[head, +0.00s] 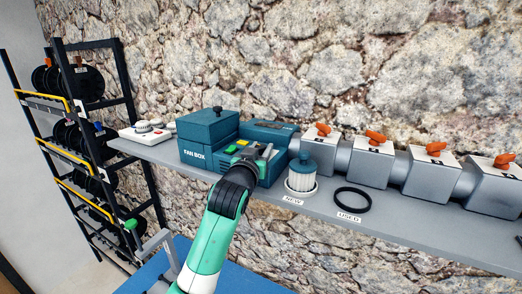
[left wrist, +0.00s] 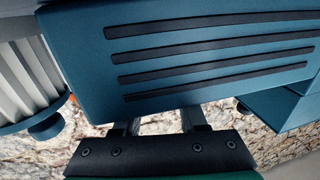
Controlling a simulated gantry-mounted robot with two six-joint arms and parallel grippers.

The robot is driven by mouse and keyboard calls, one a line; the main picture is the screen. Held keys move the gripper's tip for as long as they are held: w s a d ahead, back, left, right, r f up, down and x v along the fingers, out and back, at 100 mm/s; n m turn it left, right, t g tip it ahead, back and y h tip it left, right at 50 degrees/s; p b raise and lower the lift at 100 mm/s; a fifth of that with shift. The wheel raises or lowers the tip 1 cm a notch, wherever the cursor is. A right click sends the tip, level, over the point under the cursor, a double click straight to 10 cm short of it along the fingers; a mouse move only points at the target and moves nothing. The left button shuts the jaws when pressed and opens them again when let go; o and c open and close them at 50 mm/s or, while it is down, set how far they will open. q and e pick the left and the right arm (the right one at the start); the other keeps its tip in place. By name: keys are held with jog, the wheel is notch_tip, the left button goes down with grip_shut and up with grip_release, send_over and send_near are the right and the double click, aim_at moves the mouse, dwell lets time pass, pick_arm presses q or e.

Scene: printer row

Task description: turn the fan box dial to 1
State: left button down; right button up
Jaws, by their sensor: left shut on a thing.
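The teal fan box (head: 195,155) stands on the grey shelf, its label facing me. Its body runs to the right, with a green button and a yellow button on a sloped panel. My left gripper (head: 264,152) is at the right part of this panel, shut on what appears to be the dial. The dial and its number marks are hidden by the gripper. In the left wrist view the slotted teal housing (left wrist: 200,50) fills the picture, and the fingers (left wrist: 160,125) reach behind its edge, so their tips are hidden. My right gripper is not in view.
A white pleated filter with a teal cap (head: 302,175) stands right of the fan box, near a black ring (head: 352,199). Several grey boxes with orange knobs (head: 368,160) line the shelf's right side. A white unit (head: 146,132) sits left, beside a spool rack (head: 85,130).

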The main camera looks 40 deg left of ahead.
pick_arm(q)
jog(key=shift+f+n+g+y, duration=0.1)
jog(key=shift+n+g+y, duration=0.25)
jog(key=shift+y, duration=0.25)
jog(key=shift+c, duration=2.3)
grip_release()
